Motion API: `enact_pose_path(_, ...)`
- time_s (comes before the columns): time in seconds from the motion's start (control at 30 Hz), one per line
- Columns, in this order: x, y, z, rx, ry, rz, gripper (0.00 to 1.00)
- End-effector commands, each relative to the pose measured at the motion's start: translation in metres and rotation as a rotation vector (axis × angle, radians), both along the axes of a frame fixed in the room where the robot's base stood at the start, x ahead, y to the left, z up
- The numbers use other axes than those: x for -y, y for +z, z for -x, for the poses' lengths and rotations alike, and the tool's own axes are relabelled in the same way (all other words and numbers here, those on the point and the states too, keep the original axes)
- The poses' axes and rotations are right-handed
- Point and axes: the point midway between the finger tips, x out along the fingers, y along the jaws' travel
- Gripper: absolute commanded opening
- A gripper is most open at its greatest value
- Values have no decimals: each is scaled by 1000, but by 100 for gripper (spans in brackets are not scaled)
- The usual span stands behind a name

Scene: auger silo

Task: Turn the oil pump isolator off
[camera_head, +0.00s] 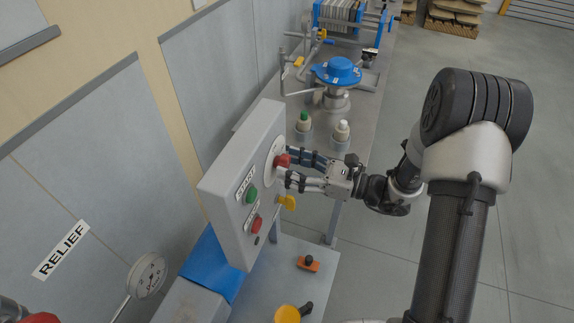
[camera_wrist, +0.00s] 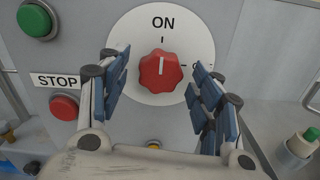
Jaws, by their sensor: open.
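The isolator is a red lobed knob (camera_wrist: 160,72) on a round white dial plate (camera_wrist: 135,32) in the wrist view. The white line on the knob points up at the ON mark, and a second mark lies to the right, its lettering partly hidden by a finger. My gripper (camera_wrist: 158,80) is open, with one finger on each side of the knob. In the head view the red knob (camera_head: 282,160) is on the front of a grey control box (camera_head: 232,185), and my gripper (camera_head: 288,166) reaches it from the right. I cannot tell whether the fingers touch it.
A green START button (camera_head: 251,195) and a red STOP button (camera_head: 257,224) sit left of the dial. A yellow knob (camera_head: 288,202) sits low on the box.

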Motion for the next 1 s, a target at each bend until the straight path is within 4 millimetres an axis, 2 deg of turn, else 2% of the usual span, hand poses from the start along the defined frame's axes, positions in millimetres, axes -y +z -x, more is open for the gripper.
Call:
enact_pose_path(0.2, -15, 0, -5, 1, 1, 1, 59)
enact_pose_path(0.47, -16, 0, -6, 1, 0, 0, 59)
enact_pose_path(1.0, -15, 0, -6, 0, 0, 0, 24)
